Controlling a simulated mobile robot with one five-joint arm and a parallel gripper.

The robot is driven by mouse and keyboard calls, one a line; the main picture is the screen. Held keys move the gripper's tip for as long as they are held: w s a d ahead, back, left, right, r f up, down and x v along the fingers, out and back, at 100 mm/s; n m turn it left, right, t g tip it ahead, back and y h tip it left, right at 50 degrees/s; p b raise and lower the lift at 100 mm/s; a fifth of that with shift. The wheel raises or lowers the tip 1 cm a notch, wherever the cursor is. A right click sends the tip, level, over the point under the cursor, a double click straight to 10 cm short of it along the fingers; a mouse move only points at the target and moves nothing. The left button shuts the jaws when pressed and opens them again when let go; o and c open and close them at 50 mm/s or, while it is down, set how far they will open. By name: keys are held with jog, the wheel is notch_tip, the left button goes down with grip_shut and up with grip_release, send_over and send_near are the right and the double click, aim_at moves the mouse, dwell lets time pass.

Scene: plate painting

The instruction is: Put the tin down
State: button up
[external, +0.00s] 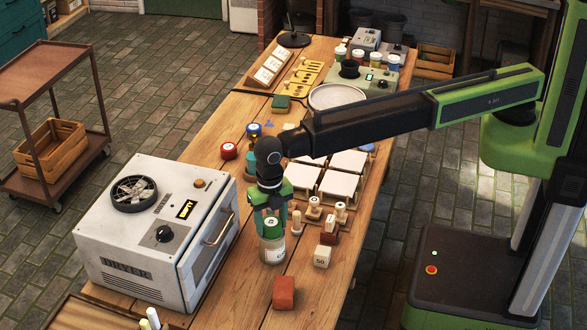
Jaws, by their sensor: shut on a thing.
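My gripper (270,212) points down over the near part of the wooden table (192,152). It is shut on a tin (273,251) with a pale body, a label and a green top. The tin hangs upright below the fingers, between the white dryer and the wooden stamps. I cannot tell whether its base touches the table. The fingers partly hide its top.
The white dryer (150,225) stands close on the left. Stamps (316,212), a pale block (322,256) and white plates (340,184) lie on the right. A red-brown block (284,292) is in front. Red (229,151) and blue (254,130) tins stand behind.

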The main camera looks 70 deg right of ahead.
aim_at(271, 222)
jog(key=shift+f, duration=0.15)
jog(key=o, duration=1.2)
jog(key=shift+o, duration=1.3)
jog(key=shift+r, duration=0.2)
notch_tip(271, 222, up, 12)
jog(key=p, duration=1.2)
